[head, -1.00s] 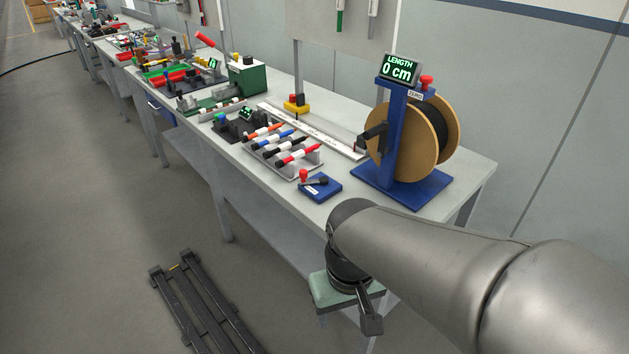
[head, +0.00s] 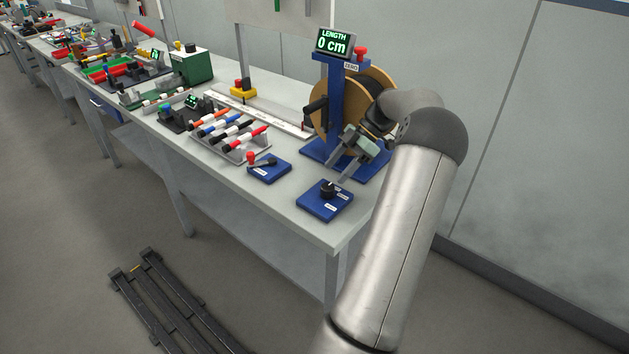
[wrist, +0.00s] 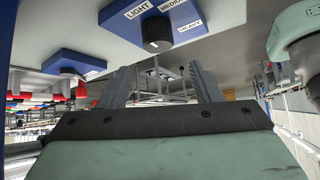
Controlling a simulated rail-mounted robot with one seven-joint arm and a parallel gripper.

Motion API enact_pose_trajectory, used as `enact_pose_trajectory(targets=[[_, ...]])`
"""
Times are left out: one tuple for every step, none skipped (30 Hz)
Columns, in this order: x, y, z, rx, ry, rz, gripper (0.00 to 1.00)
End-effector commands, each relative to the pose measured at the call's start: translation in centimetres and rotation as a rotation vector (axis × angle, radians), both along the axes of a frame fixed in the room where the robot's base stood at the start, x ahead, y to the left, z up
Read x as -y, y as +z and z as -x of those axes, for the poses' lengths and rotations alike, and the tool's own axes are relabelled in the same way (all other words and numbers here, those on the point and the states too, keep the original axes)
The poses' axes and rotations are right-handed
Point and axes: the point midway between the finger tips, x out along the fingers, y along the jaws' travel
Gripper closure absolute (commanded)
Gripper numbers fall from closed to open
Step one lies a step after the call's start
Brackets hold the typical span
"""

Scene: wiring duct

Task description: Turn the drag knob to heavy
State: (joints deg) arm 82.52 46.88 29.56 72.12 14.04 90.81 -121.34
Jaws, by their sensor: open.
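The drag knob (head: 327,187) is a black round knob on a blue base (head: 313,204) near the front corner of the bench. In the wrist view the knob (wrist: 157,32) is at the top, with LIGHT (wrist: 138,9), MEDIUM (wrist: 174,4) and HEAVY (wrist: 187,27) labels around it. A small pale mark shows on the knob; I cannot tell which label the knob is set to. My gripper (head: 337,173) is open and empty, just behind and above the knob in the head view. Its two fingers (wrist: 161,78) are spread apart and do not appear to touch the knob.
A cable reel (head: 380,85) on a blue stand (head: 338,95) with a "0 cm" display (head: 333,42) stands close to my arm. A blue switch box (head: 270,171) with a red-topped lever sits left of the knob. A rack of markers (head: 232,150) lies farther left.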

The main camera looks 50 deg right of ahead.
Motion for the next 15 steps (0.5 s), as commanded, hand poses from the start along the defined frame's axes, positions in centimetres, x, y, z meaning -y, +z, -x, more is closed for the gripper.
enact_pose_trajectory(targets=[[1.0,-0.2,0.7,0.033,0.0,-0.004,0.42],[1.3,-0.3,0.9,0.047,0.003,-0.004,0.42],[1.5,-0.5,1.1,0.06,0.006,-0.005,0.42],[1.4,-0.6,1.2,0.065,0.008,-0.005,0.42],[1.3,-0.8,1.2,0.068,0.01,-0.006,0.42],[1.0,-1.1,1.0,0.069,0.011,-0.006,0.42],[0.7,-1.4,0.9,0.069,0.011,-0.005,0.42],[0.3,-1.7,0.7,0.067,0.012,-0.006,0.42],[-0.1,-2.2,0.5,0.067,0.011,-0.005,0.42],[-0.4,-2.5,0.3,0.066,0.011,-0.007,0.42],[-0.7,-2.9,0.2,0.066,0.01,-0.005,0.42],[-1.1,-3.3,0.0,0.066,0.011,-0.006,0.42],[-1.4,-3.6,-0.2,0.066,0.01,-0.004,0.42],[-1.7,-4.0,-0.3,0.066,0.011,-0.006,0.42],[-2.0,-4.3,-0.5,0.066,0.01,-0.004,0.42]])
